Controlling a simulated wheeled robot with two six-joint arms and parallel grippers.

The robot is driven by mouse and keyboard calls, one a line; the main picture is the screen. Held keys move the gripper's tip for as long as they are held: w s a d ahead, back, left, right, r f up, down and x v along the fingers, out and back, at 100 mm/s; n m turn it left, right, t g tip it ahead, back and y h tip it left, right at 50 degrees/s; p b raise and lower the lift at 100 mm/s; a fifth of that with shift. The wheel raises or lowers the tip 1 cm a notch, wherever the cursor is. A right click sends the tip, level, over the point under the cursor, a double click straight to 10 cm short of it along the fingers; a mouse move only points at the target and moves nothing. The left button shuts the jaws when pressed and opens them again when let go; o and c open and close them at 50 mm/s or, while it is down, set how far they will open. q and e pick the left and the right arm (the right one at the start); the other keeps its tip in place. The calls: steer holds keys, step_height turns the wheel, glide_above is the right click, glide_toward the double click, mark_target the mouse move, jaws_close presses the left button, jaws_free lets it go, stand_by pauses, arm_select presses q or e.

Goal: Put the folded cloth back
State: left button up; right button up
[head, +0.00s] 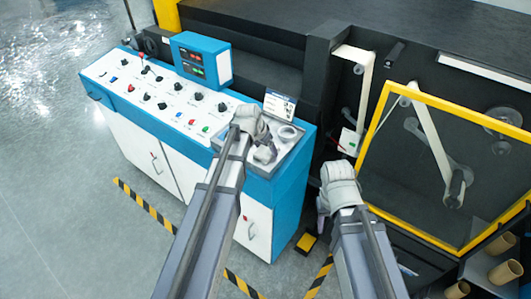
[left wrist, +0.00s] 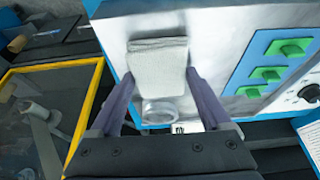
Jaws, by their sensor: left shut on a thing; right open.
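A folded pale grey cloth (left wrist: 158,62) shows in the left wrist view, between the fingers of my left gripper (left wrist: 160,98). The gripper is shut on it, over the grey metal top at the right end of the control console. In the head view my left gripper (head: 266,155) is over that same end and largely hides the cloth. Whether the cloth touches the surface I cannot tell. A round pale dish (head: 288,133) sits beside the gripper; it also shows in the left wrist view (left wrist: 160,112). My right gripper (head: 322,218) is open, to the right of the console.
The blue and white console (head: 150,100) carries several knobs and switches, a blue display box (head: 202,60) and a small upright card (head: 279,105). A yellow-framed clear guard (head: 450,100) is at right. Cardboard tubes (head: 505,272) lie at lower right.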

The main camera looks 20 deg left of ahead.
arm_select(q)
steer(key=shift+r, duration=0.1)
steer(key=o, duration=1)
steer(key=p+v, duration=1.1)
steer(key=v, duration=0.1)
steer(key=s+d+f+g+y, duration=0.1)
steer(key=s+d+g, duration=0.3)
steer(key=s+d, duration=1.1)
steer(key=s+y, duration=0.1)
steer(key=s, duration=0.3)
steer(key=shift+f+g+y, duration=0.25)
steer(key=shift+g+y, duration=0.05)
steer(key=shift+y, duration=0.1)
